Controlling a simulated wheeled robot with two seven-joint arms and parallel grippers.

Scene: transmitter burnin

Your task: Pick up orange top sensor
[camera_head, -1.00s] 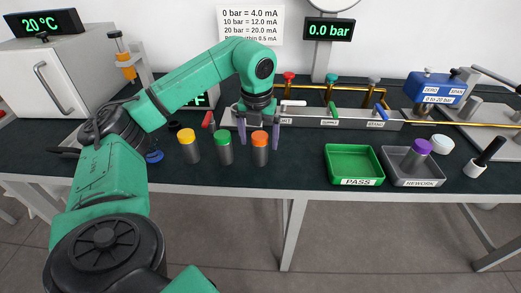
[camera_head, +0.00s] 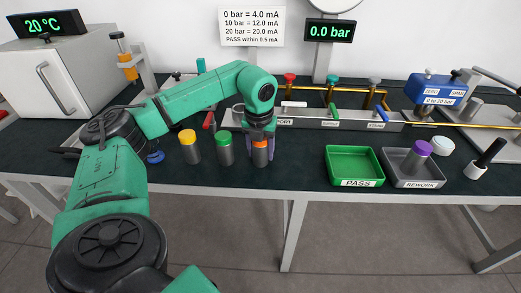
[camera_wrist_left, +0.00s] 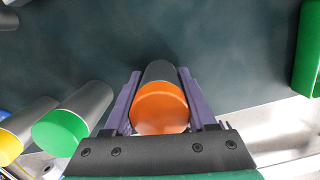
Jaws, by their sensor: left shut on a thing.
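The orange top sensor (camera_head: 260,155) is a grey cylinder with an orange cap. It stands upright on the dark bench at the right end of a row of three sensors. My left gripper (camera_head: 261,148) is over it from above, with purple fingers on both sides, shut on it. In the left wrist view the orange top sensor (camera_wrist_left: 160,108) sits between the two fingers of the left gripper (camera_wrist_left: 163,100). Its base appears to be at the bench top; I cannot tell if there is a gap. My right gripper is not in view.
The green-capped sensor (camera_head: 224,150) and yellow-capped sensor (camera_head: 189,147) stand just left. A green PASS tray (camera_head: 355,182) and a grey REWORK tray (camera_head: 432,181) holding a purple-capped sensor (camera_head: 417,154) lie to the right. A metal manifold (camera_head: 340,118) runs behind. Bench between sensors and trays is clear.

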